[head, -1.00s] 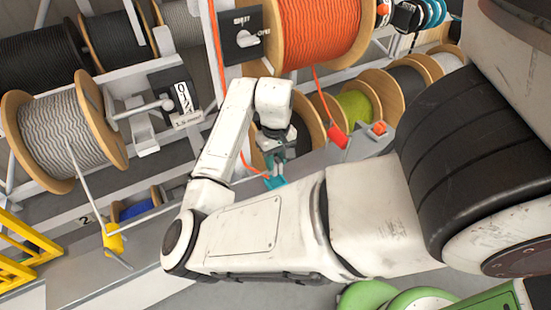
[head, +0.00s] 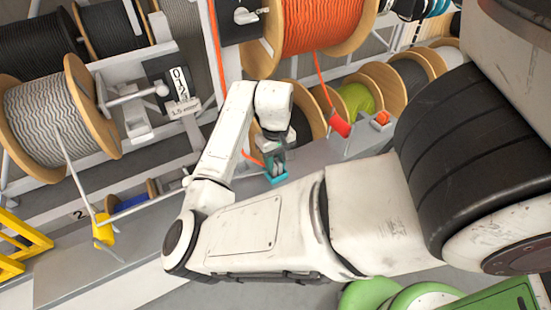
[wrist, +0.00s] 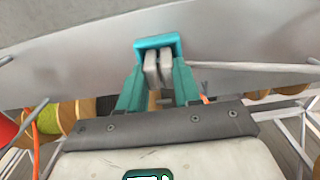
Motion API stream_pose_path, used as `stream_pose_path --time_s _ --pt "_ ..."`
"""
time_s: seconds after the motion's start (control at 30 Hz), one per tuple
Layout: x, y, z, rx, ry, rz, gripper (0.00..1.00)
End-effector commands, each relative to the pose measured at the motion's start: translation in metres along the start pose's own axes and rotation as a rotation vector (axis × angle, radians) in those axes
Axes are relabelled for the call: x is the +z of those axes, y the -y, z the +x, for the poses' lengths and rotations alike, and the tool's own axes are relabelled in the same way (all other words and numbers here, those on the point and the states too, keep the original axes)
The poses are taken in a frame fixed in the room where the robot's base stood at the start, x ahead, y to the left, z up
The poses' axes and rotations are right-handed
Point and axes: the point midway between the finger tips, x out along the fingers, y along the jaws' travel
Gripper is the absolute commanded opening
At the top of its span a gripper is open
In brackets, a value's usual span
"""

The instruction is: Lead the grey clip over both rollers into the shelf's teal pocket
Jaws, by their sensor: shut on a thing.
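My gripper (head: 275,160) is down at the shelf (head: 90,290). In the wrist view its teal fingers (wrist: 158,92) are shut on the grey clip (wrist: 157,68), which shows as two pale grey prongs between the tips. The far end of the clip meets the teal pocket (wrist: 157,43) on the shelf's grey face; I cannot tell how deep it sits. A pale cable (wrist: 255,66) runs right from there. In the head view the pocket (head: 279,179) shows just below the fingertips, and the clip is too small to make out.
A yellow frame (head: 20,245) stands at lower left, green reels (head: 385,297) at the bottom.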

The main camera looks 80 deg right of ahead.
Motion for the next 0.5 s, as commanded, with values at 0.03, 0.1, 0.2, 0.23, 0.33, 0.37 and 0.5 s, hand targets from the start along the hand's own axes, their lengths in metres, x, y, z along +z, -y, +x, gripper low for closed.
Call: stream_pose_path --time_s 0.03,0.1,0.2,0.23,0.33,0.37,0.5 --pt "0.0 0.0001 0.0004 0.0 0.0 0.0 0.0" --pt "-0.0001 0.0001 0.0003 0.0 0.0 0.0 0.0" --pt "0.0 0.0001 0.0002 0.0 0.0 0.0 0.0" --pt "0.0 0.0 0.0002 0.0 0.0 0.0 0.0" --pt "0.0 0.0 0.0002 0.0 0.0 0.0 0.43" --pt "0.0 0.0 0.0002 0.0 0.0 0.0 0.46" --pt "0.0 0.0 0.0002 0.0 0.0 0.0 0.59"
